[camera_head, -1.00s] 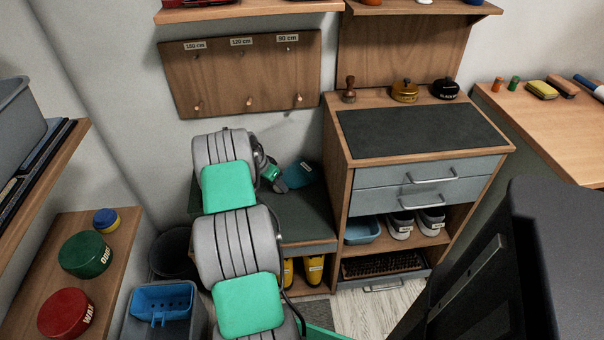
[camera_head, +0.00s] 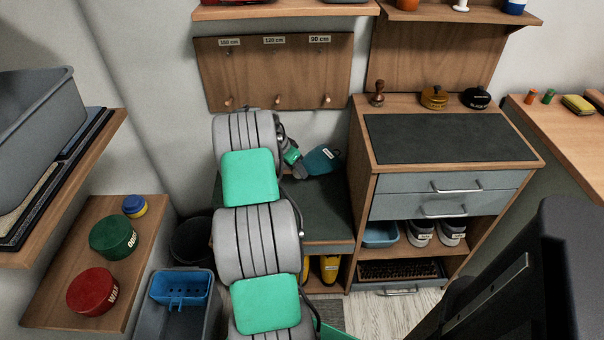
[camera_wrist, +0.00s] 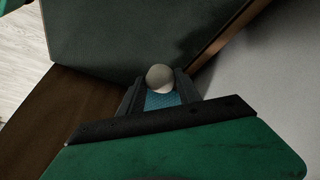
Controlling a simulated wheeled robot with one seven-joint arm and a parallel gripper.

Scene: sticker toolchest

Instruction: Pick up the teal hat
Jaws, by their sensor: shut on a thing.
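The teal hat (camera_head: 322,160) shows in the head view above the back of the dark-topped bench (camera_head: 318,215), in front of the wall. A small white label is on it. My gripper (camera_head: 304,168) is shut on the hat's left edge. In the wrist view, a teal patch of the hat (camera_wrist: 161,101) lies between the two dark fingers of my gripper (camera_wrist: 160,92). A pale round thing (camera_wrist: 159,77) shows just beyond the fingertips; I cannot tell what it is. Most of the hat is hidden in the wrist view.
A wooden peg board (camera_head: 270,75) hangs on the wall above the bench. A drawer cabinet (camera_head: 448,182) stands right of the bench. Yellow boots (camera_head: 329,268) stand under the bench. A shelf with green (camera_head: 113,237) and red (camera_head: 92,291) tins is at the left.

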